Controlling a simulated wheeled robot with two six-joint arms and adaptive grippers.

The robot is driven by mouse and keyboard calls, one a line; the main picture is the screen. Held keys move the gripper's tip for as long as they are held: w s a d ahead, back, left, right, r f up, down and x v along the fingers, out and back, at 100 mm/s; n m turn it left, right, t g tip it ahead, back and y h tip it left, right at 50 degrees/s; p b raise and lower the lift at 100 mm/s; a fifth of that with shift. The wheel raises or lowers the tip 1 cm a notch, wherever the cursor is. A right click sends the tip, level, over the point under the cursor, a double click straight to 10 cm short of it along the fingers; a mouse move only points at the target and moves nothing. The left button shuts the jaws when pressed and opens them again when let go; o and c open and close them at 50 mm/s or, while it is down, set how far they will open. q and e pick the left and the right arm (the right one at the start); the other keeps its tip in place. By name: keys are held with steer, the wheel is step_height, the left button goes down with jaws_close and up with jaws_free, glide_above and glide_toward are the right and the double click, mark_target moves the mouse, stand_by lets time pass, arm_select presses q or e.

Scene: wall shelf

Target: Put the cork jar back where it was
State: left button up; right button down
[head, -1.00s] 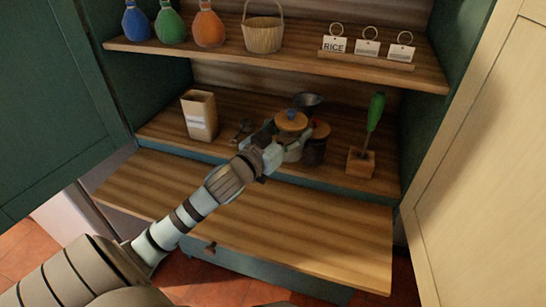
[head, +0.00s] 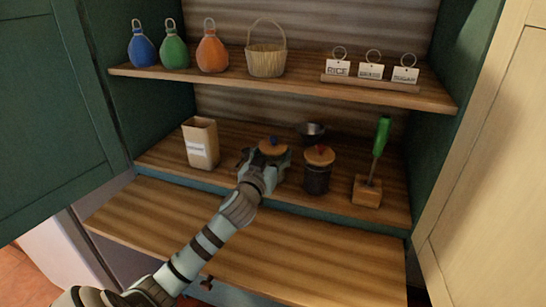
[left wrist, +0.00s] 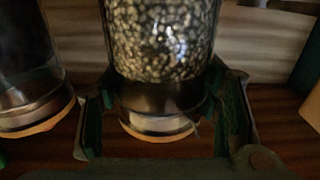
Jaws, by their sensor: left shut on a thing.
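The cork jar with a blue knob on its lid (head: 273,147) is on or just above the cabinet's lower shelf (head: 232,146), left of a second jar. My left gripper (head: 264,167) is shut around it from the front and hides its lower part. I cannot tell whether its base touches the shelf. In the left wrist view the jar (left wrist: 160,40) appears upside down, clear with pale grains inside, between the fingers of the gripper (left wrist: 165,112). My right gripper is not in view.
A dark jar with a red-knobbed cork lid (head: 317,172) stands close to the right. A metal bowl (head: 311,132) is behind, a paper bag (head: 201,146) left, and a green-handled tool on a wooden block (head: 368,191) right. The upper shelf (head: 190,72) overhangs the back.

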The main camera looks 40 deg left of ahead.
arm_select(q)
steer(key=o, duration=1.7)
steer(key=v, duration=1.2)
steer(key=shift+r+p, duration=0.1)
steer(key=shift+p, duration=0.25)
